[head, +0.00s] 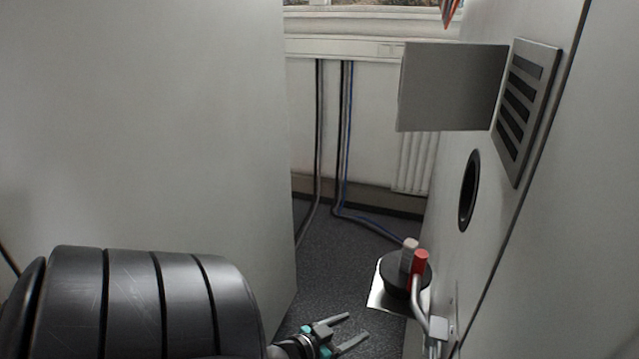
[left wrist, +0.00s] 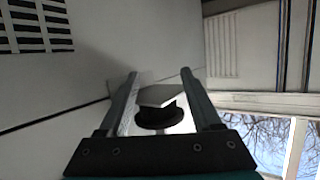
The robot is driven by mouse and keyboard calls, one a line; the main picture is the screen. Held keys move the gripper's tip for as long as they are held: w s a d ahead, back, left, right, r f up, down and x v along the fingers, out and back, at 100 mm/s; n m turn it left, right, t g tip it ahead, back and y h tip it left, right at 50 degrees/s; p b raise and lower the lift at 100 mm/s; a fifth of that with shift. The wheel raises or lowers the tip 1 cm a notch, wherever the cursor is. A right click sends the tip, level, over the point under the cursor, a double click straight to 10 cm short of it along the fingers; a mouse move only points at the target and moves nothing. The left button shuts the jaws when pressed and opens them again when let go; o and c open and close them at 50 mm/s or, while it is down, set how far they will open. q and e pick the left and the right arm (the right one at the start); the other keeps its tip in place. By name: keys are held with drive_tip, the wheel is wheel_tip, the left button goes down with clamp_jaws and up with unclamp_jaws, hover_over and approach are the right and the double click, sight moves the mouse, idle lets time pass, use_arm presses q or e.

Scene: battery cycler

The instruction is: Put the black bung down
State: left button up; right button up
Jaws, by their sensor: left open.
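The black bung (head: 394,275) looks like a dark round piece on a small metal shelf (head: 380,299) at the lower right of the head view. My left gripper (head: 357,326) is open, with its fingers pointing right, below and left of the shelf. The fingers look empty and apart from the bung. In the left wrist view, a black round piece (left wrist: 158,118), which looks like the bung, shows between the open fingers (left wrist: 159,73), with a pale surface around it. My right gripper is in neither view.
A red-topped lever (head: 419,262) and a pale cylinder (head: 409,250) stand by the bung. A pale cabinet has a black-rimmed round hole (head: 469,190), a grey box (head: 450,87) and a slatted vent (head: 525,112). A pale panel (head: 150,120) fills the left. Cables (head: 345,150) hang behind.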

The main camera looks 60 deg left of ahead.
use_arm(q)
drive_tip(key=s+d+f+m+g, duration=0.1)
drive_tip(key=s+d+f+g, duration=0.2)
drive_tip(key=s+d+f, duration=0.3)
drive_tip(key=s+d+f+m+g+h, duration=0.1)
drive_tip(key=s+d+f+g, duration=0.3)
drive_tip(key=s+f, duration=0.3)
drive_tip(key=s+d+f+m+g, duration=0.1)
drive_tip(key=s+d+f+g, duration=0.3)
drive_tip(key=f, duration=0.9)
drive_tip(key=s+d, duration=0.2)
drive_tip(key=d, duration=0.1)
drive_tip(key=shift+s+d+m+h, duration=0.3)
drive_tip(key=shift+s+m+h, duration=0.1)
drive_tip(key=shift+s+r, duration=0.1)
